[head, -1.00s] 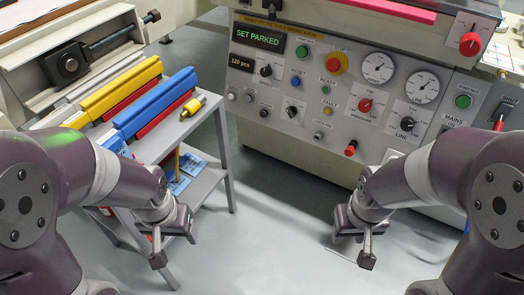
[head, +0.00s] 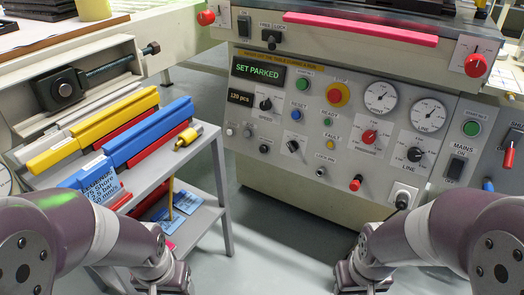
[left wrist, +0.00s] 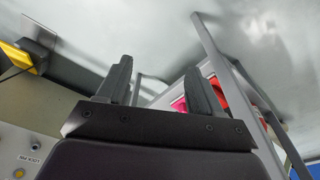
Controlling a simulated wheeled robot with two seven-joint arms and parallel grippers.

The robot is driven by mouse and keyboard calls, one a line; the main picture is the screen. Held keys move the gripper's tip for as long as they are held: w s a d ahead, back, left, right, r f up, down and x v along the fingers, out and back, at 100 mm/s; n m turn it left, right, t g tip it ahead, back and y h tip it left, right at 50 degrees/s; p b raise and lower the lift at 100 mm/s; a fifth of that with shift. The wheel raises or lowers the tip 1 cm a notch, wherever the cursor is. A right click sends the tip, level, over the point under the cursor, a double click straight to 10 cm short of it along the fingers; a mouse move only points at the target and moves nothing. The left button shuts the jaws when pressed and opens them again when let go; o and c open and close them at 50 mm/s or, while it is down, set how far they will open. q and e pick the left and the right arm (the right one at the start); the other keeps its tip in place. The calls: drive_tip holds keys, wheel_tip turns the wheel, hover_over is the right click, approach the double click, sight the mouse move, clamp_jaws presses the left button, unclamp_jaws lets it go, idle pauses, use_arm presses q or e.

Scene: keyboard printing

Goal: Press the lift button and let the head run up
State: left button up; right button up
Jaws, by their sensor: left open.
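The grey control panel (head: 262,140) faces me. Its buttons include a green one (head: 303,85) at the upper left, a blue reset button (head: 297,114), a green ready lamp (head: 329,122) and another green button (head: 471,128) at the right. No lift label is readable, so I cannot tell which button is the lift button. The display (head: 257,73) reads SET PARKED. My left gripper (left wrist: 157,72) is open and empty in the left wrist view, low and away from the panel. My right gripper (head: 364,282) is cut by the bottom edge in the head view; its fingertips are hidden.
A red mushroom stop button (head: 339,95) sits beside the upper green button. Gauges (head: 380,97), knobs and a red-handled switch (head: 510,154) fill the right side. A grey cart (head: 225,195) with yellow and blue squeegees (head: 150,131) stands at left. Floor between cart and panel is clear.

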use_arm(q)
clamp_jaws()
idle(1.5)
